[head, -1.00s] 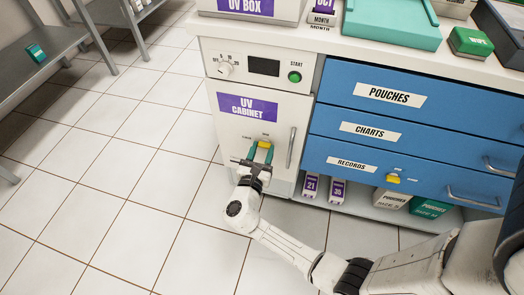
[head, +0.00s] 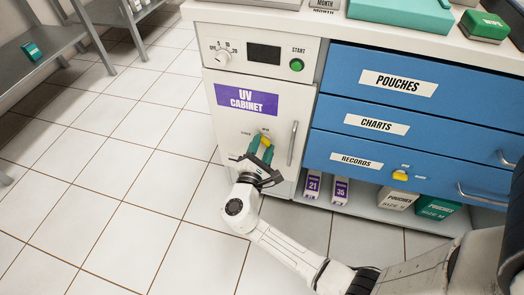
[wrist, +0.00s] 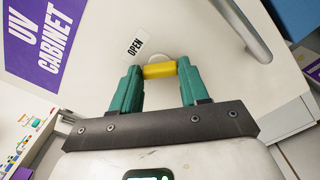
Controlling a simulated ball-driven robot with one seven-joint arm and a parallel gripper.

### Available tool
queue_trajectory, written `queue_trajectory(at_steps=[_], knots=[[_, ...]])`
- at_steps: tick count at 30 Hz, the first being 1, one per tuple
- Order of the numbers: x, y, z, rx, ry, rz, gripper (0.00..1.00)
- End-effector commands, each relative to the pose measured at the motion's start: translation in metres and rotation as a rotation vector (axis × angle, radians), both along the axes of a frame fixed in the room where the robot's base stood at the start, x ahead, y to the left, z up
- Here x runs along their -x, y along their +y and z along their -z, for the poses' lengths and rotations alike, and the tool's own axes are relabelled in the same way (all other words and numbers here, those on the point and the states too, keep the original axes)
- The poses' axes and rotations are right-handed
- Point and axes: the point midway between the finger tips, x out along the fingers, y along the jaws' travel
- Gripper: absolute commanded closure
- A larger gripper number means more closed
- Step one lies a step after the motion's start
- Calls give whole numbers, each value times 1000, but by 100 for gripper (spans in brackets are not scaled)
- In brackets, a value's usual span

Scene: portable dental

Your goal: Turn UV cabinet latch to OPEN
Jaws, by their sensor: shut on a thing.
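The UV cabinet (head: 225,123) is white, with a purple label, and its door looks closed. Its yellow latch (wrist: 159,71) sits between the two green fingers of my gripper (wrist: 158,76) in the wrist view, with both fingertips touching its ends. My gripper is shut on the latch and looks rolled relative to the door, since the door's label appears steeply tilted in the wrist view. A white OPEN tag (wrist: 134,44) is beside the latch. In the head view, my gripper (head: 262,145) partly hides the latch and the small tags around it.
A vertical door handle (head: 292,144) stands right of the latch, close to my gripper. Blue drawers (head: 400,125) with another yellow latch (head: 400,175) are to the right. Boxes (head: 340,189) sit on the low shelf. Open tiled floor (head: 120,190) lies to the left.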

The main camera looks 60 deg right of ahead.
Motion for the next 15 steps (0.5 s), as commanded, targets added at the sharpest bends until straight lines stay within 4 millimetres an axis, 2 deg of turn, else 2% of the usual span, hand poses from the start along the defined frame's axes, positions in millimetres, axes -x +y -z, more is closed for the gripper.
queue_trajectory(at_steps=[15], knots=[[1, 0, 5, -165, -456, 1, 86]])
